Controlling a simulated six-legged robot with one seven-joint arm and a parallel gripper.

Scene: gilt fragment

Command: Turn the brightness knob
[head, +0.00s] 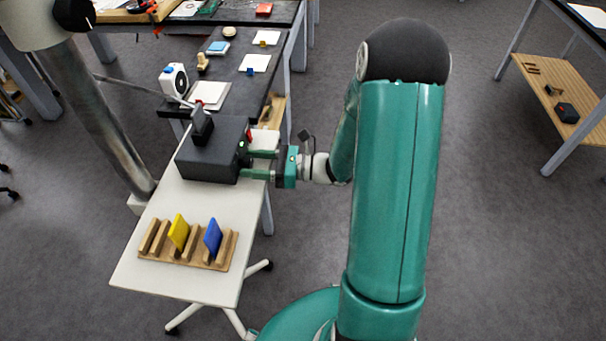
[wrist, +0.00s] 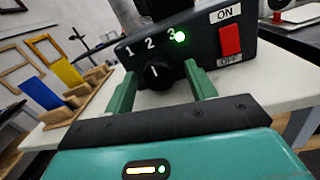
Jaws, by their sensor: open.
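The brightness knob (wrist: 156,75) is a round black knob with a pale pointer line, on the front of a dark box (wrist: 205,38). The numbers 1, 2 and 3 stand above it, and a green light (wrist: 180,37) glows beside the 3. The dark box also shows in the head view (head: 210,152), on the white table. My gripper (wrist: 160,85) is open, with one green finger on each side of the knob. Contact with the knob cannot be told. In the head view my gripper (head: 258,164) reaches the box from the right, and the knob is hidden there.
A red switch (wrist: 230,40) marked ON and OFF is right of the knob. A wooden rack (head: 224,250) with a yellow plate (head: 179,231) and a blue plate (head: 212,237) stands on the white table's (head: 195,288) near part.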

